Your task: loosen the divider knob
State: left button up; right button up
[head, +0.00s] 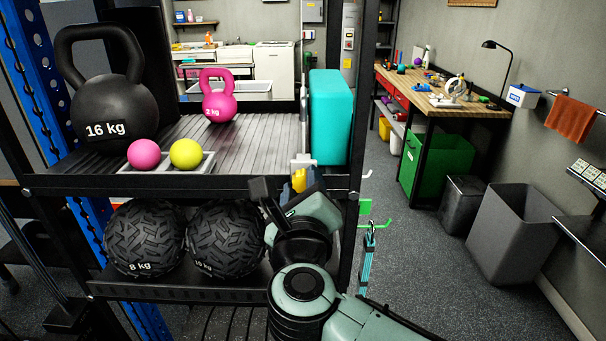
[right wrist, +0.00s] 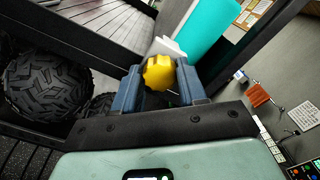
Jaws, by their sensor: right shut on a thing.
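The yellow divider knob (head: 299,179) sits at the front edge of the rack's upper shelf, near its right end, just below a white bracket (head: 303,161). My right gripper (head: 290,193) is at the knob and partly hides it in the head view. In the right wrist view, the lobed yellow knob (right wrist: 159,73) lies between the two blue-grey fingers of the right gripper (right wrist: 159,85), which is shut on it. The white bracket (right wrist: 166,47) shows just behind the knob. My left gripper is not in view.
A teal block (head: 330,115) stands upright right of the knob. Two kettlebells and a tray (head: 188,169) with pink and yellow balls are on the upper shelf. Textured black balls (head: 228,237) sit on the lower shelf, left of my right arm.

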jog(key=n+p, duration=0.3)
jog(key=n, duration=0.1)
jog(key=shift+r+n, duration=0.1)
jog(key=shift+n, duration=0.2)
jog(key=n+p, duration=0.3)
jog(key=shift+n, duration=0.4)
jog(key=n+p, duration=0.3)
jog(key=n, duration=0.2)
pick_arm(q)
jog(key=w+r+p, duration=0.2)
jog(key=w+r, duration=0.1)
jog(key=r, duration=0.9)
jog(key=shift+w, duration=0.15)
pick_arm(e)
jog(key=n, duration=0.5)
jog(key=shift+f, duration=0.2)
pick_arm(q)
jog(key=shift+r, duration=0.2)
pick_arm(e)
jog(key=shift+n, duration=0.4)
jog(key=o, duration=1.1)
jog(key=shift+c, duration=0.2)
